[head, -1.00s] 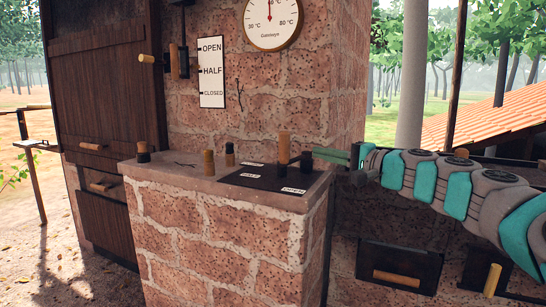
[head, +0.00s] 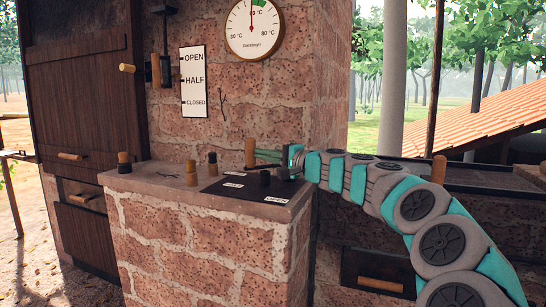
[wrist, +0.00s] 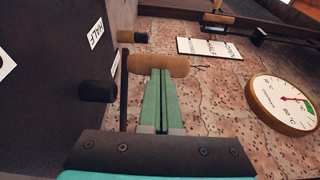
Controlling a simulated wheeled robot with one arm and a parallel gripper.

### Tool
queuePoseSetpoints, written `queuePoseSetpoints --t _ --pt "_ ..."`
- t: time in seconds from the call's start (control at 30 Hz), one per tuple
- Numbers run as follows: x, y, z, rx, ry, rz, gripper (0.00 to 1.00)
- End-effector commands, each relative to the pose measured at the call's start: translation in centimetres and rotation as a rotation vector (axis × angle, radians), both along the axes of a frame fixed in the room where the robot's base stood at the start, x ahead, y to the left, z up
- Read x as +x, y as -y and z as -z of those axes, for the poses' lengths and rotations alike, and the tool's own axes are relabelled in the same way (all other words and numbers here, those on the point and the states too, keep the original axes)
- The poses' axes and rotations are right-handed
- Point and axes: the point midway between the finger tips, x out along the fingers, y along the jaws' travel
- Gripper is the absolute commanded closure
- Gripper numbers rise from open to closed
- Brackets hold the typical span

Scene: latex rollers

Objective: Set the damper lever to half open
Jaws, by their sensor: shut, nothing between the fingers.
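The damper lever's wooden handle (head: 127,68) sticks out from a dark upright bracket on the brick wall. It sits left of the white OPEN/HALF/CLOSED plate (head: 194,81), at about a height between OPEN and HALF; exact alignment is unclear from this angle. My gripper (head: 258,156) is well below and right of the handle, over the brick ledge. Its green fingers (wrist: 161,75) are shut together and empty, with tips right at a wooden peg (head: 250,152). That peg (wrist: 158,66) spans across the fingertips in the wrist view; whether they touch is unclear.
A round thermometer (head: 253,29) hangs above. A wooden door (head: 82,95) stands left. Space before the plate is clear.

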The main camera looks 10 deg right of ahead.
Motion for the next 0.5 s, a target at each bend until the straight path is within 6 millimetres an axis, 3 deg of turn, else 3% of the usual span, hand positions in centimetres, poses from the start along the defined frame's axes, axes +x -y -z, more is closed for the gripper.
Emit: queuePoseSetpoints --t 0.5 --pt "0.43 -0.44 0.00 0.000 0.001 0.008 1.00"
